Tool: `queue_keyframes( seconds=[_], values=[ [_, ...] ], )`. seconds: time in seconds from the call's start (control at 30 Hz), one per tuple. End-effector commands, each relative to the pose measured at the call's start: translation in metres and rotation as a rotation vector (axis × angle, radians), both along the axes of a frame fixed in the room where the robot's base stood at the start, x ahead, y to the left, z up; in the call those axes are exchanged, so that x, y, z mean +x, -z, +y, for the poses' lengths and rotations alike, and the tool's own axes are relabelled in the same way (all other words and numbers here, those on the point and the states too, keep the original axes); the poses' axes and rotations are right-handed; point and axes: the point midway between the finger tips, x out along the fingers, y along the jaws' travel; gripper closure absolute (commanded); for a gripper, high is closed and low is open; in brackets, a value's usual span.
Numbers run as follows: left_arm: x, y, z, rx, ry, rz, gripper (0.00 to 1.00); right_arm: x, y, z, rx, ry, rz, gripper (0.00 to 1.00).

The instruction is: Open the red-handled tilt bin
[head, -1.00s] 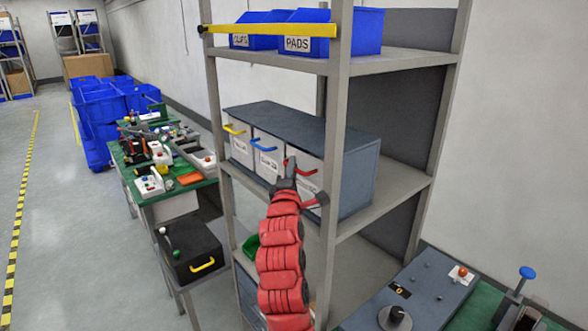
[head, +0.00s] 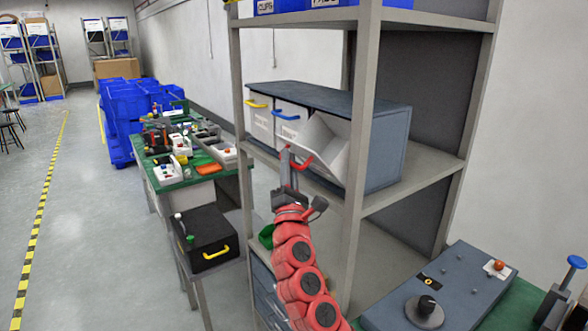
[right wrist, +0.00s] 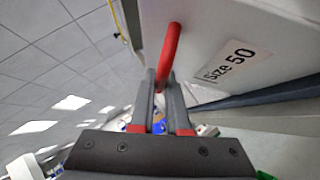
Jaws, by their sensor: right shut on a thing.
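The red-handled tilt bin (head: 327,145) is the right one of three bins in a grey cabinet on the rack's middle shelf. It is tilted out, with its top leaning forward and its inside showing. Its red handle (head: 303,163) is on the front. My right gripper (head: 287,158) is at the handle. In the right wrist view the two fingers are shut on the red handle (right wrist: 170,50), beside a label reading "Size 50" (right wrist: 232,63). My left gripper is not in view.
The yellow-handled bin (head: 260,118) and blue-handled bin (head: 289,122) beside it are closed. A rack post (head: 360,150) stands just right of the open bin. A black box (head: 205,240) stands at lower left. A grey control panel (head: 440,290) is at lower right.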

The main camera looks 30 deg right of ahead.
Motion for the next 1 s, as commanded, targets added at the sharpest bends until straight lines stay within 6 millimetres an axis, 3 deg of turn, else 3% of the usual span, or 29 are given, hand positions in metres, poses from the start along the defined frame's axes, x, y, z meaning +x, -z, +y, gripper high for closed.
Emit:
queue_keyframes(
  seconds=[0.17,0.63,0.67,0.8,1.0],
  values=[
    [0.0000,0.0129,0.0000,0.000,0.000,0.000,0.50,-0.0004,0.0077,0.0022,-0.040,0.002,-0.003,1.00],
    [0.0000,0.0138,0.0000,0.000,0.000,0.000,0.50,-0.0008,0.0061,0.0035,-0.056,0.002,-0.005,1.00],
    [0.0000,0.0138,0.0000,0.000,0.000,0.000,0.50,-0.0008,0.0061,0.0035,-0.056,0.002,-0.005,0.85],
    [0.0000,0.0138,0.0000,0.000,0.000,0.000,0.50,-0.0007,0.0061,0.0036,-0.056,0.002,-0.005,0.59],
    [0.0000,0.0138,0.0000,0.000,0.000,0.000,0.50,-0.0006,0.0061,0.0039,-0.056,0.001,-0.006,0.56]
  ],
)
